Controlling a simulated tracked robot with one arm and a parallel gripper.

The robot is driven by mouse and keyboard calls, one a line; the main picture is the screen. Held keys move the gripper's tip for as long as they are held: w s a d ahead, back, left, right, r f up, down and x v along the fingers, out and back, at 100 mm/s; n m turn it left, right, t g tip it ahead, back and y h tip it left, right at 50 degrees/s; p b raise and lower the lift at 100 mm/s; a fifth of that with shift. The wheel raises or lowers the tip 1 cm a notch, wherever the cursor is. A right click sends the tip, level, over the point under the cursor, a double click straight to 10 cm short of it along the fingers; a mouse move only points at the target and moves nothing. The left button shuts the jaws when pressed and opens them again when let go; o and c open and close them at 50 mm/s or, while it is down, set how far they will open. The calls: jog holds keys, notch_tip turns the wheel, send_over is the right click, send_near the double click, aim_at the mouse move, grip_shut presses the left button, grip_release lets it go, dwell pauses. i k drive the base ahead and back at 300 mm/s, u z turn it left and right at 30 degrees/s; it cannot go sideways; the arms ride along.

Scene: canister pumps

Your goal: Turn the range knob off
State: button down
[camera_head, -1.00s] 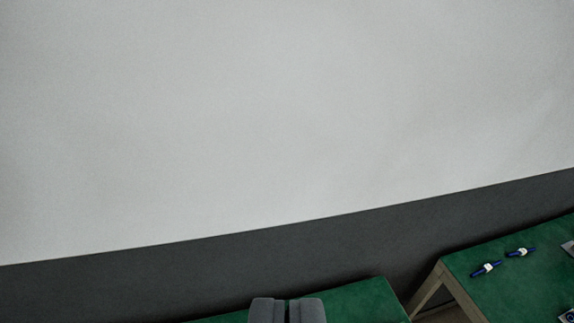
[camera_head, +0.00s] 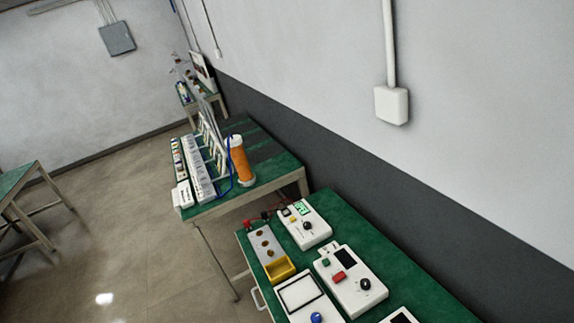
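Several white instruments lie on the near green table. One with a lit green display (camera_head: 300,208) has a small black knob (camera_head: 307,225). A second white box (camera_head: 350,280) has a dark screen, a red button and a black knob (camera_head: 365,284). A third white box (camera_head: 303,295) has a pale panel and a blue knob (camera_head: 316,318) at the bottom edge. Labels are too small to read, so I cannot tell which is the range knob or where any knob points. My gripper is not in view.
A farther green table holds an orange cylinder (camera_head: 240,160) and racks. A wall box (camera_head: 391,105) hangs at right. Open floor (camera_head: 120,230) is at left.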

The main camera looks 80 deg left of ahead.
aim_at(307, 225)
jog(key=u, duration=0.75)
jog(key=k, duration=1)
jog(key=u, duration=0.75)
jog(key=i, duration=0.95)
jog(key=u, duration=0.4)
